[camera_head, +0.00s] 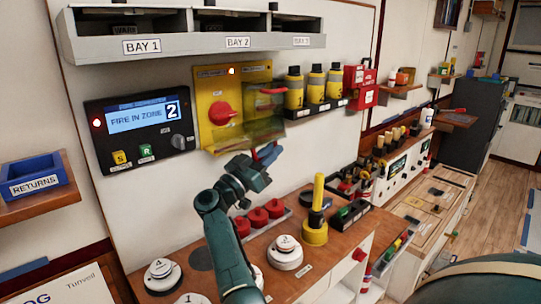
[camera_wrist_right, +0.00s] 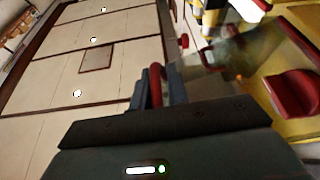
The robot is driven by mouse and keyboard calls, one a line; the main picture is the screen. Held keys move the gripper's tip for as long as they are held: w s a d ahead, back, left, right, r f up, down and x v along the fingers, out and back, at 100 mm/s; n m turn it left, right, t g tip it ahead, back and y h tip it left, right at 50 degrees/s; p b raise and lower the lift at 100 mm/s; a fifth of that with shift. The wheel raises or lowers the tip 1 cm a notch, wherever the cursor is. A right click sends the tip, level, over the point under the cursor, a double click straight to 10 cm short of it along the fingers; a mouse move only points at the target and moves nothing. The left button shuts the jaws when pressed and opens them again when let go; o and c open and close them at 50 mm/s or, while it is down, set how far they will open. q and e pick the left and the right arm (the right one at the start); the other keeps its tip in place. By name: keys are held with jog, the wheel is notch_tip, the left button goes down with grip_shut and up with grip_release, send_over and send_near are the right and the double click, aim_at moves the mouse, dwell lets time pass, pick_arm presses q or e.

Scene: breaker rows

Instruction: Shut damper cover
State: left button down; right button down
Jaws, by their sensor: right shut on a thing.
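The yellow panel (camera_head: 208,78) is on the wall, with a red knob (camera_head: 221,112) at its left. A see-through, yellowish cover (camera_head: 240,138) sticks out from the panel's lower part and looks swung open; its exact angle is hard to tell. In the wrist view the panel's red knob (camera_wrist_right: 293,92) shows at the right. My right gripper (camera_head: 268,153) is at the cover's lower right edge, shut on a red handle (camera_wrist_right: 156,84) that shows between its fingers. The handle's join to the cover is unclear. My left gripper is not in view.
A display unit (camera_head: 140,132) reading "FIRE IN ZONE 2" is left of the panel. Yellow-and-black canisters (camera_head: 315,84) stand on a rack to its right. The bay shelf (camera_head: 190,45) is above. The wooden counter (camera_head: 325,262) below bears red and white pucks and a yellow post (camera_head: 317,205).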

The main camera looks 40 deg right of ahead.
jog(key=shift+w+r+n, duration=0.1)
jog(key=shift+r+n, duration=0.3)
jog(key=shift+r, duration=0.25)
jog(key=c, duration=1.5)
grip_release()
jog(key=shift+f, duration=0.1)
